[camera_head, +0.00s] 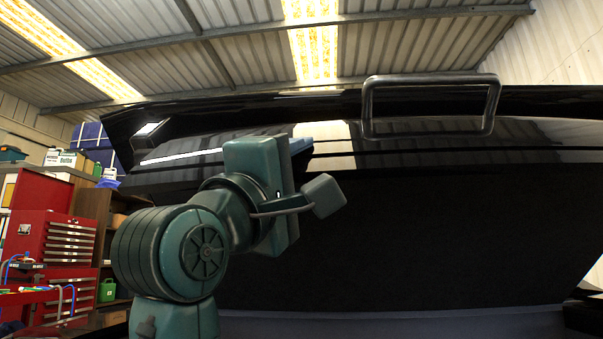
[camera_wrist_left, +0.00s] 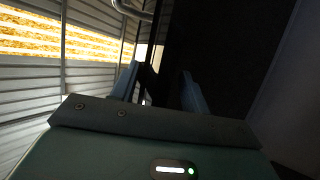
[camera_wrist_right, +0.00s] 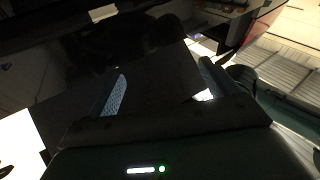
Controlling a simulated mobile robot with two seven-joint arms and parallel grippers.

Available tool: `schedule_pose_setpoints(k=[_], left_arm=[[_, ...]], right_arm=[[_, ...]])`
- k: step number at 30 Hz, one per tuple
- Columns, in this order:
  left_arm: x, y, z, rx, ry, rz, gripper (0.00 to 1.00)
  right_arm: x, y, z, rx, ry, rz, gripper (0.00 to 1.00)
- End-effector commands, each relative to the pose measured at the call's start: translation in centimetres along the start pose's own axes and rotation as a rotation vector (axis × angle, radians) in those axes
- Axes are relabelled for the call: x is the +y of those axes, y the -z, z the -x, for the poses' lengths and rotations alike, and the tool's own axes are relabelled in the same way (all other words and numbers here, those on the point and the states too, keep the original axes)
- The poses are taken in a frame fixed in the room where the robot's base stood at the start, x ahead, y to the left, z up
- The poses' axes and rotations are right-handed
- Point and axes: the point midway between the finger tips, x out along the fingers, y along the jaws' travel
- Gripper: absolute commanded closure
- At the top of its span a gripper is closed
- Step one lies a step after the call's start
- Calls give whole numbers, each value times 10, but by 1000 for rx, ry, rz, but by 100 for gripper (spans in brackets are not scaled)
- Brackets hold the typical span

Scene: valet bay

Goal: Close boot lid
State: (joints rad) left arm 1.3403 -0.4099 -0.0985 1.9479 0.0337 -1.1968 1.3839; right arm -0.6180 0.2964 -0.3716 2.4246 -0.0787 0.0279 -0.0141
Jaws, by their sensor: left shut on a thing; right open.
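The boot lid (camera_head: 430,220) is a large glossy black panel that fills the middle and right of the head view. It stands raised and open, with a grey bar handle (camera_head: 430,78) at its top edge. My left gripper (camera_head: 303,145) is at the lid's upper edge, left of the handle and apart from it. In the left wrist view its blue fingers (camera_wrist_left: 160,88) stand on either side of the dark lid edge, shut on it. My right gripper (camera_wrist_right: 165,85) is open in the right wrist view, with dark surfaces beyond its fingers; the head view does not show it.
A red tool chest (camera_head: 68,240) and shelves with boxes stand at the left. A blue case (camera_head: 92,136) sits on top of the shelving. A corrugated roof with bright light strips is overhead. My left arm covers part of the lid.

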Motion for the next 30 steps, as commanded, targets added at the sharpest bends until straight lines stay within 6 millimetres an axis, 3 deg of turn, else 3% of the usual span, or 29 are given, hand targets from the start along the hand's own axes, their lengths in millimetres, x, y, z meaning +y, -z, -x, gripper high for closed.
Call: schedule_pose_setpoints(k=[1, 5, 9, 26, 30], left_arm=[[-14, -5, 10, -4, -2, 0, 95], [-23, -9, 22, -5, -25, -10, 95], [-29, -12, 30, -6, -41, -16, 95], [-31, -14, 34, -6, -53, -21, 95], [-31, -14, 34, -6, -53, -21, 95]], right_arm=[[-2, -7, 1, 12, 5, -17, 14], [-4, -5, -1, 40, 17, -49, 14], [3, 11, -9, 135, 23, 14, 14], [7, 23, -13, 198, 26, 54, 14], [7, 23, -13, 197, 26, 54, 24]])
